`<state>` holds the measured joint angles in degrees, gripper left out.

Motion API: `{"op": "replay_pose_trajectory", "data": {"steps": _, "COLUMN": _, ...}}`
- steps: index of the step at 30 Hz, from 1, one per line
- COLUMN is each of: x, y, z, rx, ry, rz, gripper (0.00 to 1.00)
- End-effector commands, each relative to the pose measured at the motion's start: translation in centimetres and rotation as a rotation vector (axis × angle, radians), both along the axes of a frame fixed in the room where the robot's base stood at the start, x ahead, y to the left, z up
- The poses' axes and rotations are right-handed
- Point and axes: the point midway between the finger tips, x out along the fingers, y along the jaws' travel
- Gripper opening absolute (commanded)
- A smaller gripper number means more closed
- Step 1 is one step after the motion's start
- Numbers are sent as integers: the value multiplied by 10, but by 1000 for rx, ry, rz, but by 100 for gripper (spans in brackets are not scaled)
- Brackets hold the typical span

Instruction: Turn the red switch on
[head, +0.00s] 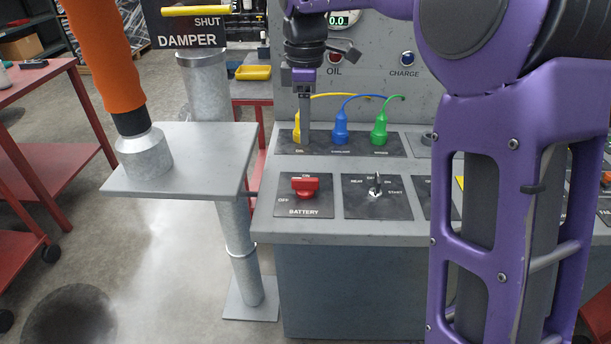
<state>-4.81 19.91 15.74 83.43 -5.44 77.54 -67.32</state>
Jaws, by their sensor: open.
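The red switch (305,186) sits on a black plate marked BATTERY on the sloped front of the grey console. Its handle lies crosswise, with OFF printed to its left and ON above it. My gripper (304,138) points down behind the switch, over the upper row of connectors, and appears apart from the switch. It is open, though seen edge-on, and it partly hides the yellow connector (297,128).
Blue (340,128) and green (380,129) connectors with cables stand right of my gripper. A black key switch (376,187) is right of the red switch. A grey plate (215,165) on a post with an orange pipe (103,50) stands left of the console.

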Motion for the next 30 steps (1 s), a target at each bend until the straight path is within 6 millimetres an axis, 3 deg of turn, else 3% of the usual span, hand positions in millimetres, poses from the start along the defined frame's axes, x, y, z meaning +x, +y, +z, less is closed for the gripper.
{"op": "replay_pose_trajectory", "data": {"steps": 1, "x": -1, "y": 0, "z": -16, "rx": -1, "ry": 3, "rz": 0, "gripper": 48}}
{"op": "replay_pose_trajectory", "data": {"steps": 9, "x": -1, "y": 0, "z": -74, "rx": 0, "ry": 2, "rz": -2, "gripper": 48}}
{"op": "replay_pose_trajectory", "data": {"steps": 15, "x": 0, "y": 0, "z": -108, "rx": 0, "ry": 1, "rz": -2, "gripper": 48}}
{"op": "replay_pose_trajectory", "data": {"steps": 21, "x": 0, "y": 0, "z": -124, "rx": 1, "ry": -1, "rz": -2, "gripper": 48}}
{"op": "replay_pose_trajectory", "data": {"steps": 30, "x": 0, "y": 0, "z": -126, "rx": 1, "ry": -2, "rz": -2, "gripper": 48}}
